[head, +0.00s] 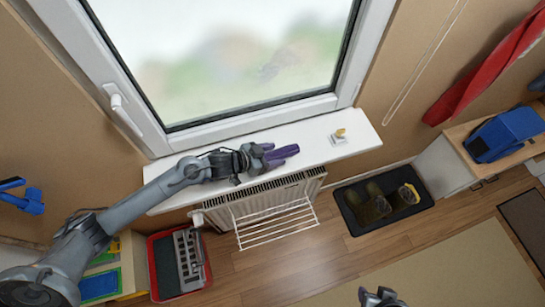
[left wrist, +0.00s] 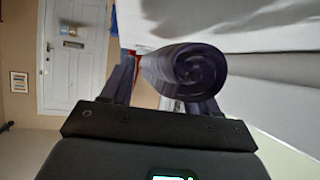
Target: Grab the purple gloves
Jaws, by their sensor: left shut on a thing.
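The purple gloves (head: 281,154) are on the white windowsill's level in the head view, at the tip of my left arm. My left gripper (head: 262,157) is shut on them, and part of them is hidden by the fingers. In the left wrist view the gloves (left wrist: 190,70) show as a dark purple roll, its spiral end facing the camera, between the two fingers. I cannot tell whether the gloves still touch the sill. My right gripper (head: 380,297) shows only partly at the bottom edge of the head view, away from the gloves; its jaws are unclear.
The white windowsill (head: 310,148) runs below the closed window, with a small yellow-topped item (head: 340,134) on it. Below are a radiator (head: 262,200) with a white drying rack (head: 275,224), a boot tray (head: 368,222) and a red crate (head: 155,290). The wooden floor is clear at centre.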

